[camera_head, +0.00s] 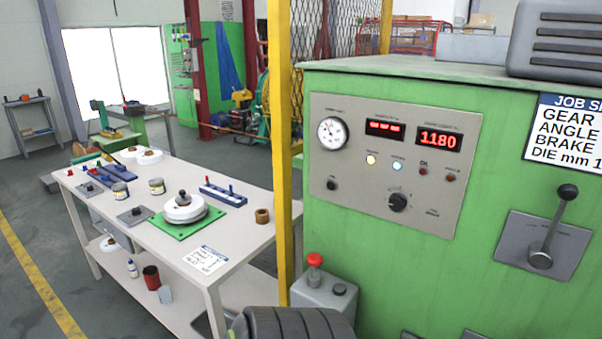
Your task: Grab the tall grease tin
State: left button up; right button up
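Two small tins with labels stand upright on the white workbench (240,222). The left tin (120,190) is dark with a pale band and looks slightly taller than the right tin (157,187), which has a yellowish label. The writing on both is too small to read, so I cannot tell for sure which is the tall grease tin. A dark red can (151,278) stands on the lower shelf. Neither of my grippers is in view.
On the bench, a white spool (184,208) sits on a green plate, near a blue rack (222,195) and a brown ring (262,215). A yellow post (280,130) stands between the bench and the green machine cabinet (400,265). Open floor lies left of the bench.

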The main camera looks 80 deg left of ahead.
aim_at(120, 191)
jog(key=u, duration=3.8)
jog(key=z, duration=0.5)
jog(key=i+j+z, duration=0.5)
jog(key=j+z, duration=0.25)
jog(key=i+j+z, duration=0.25)
jog(key=j, duration=0.15)
jog(key=j+z, duration=0.3)
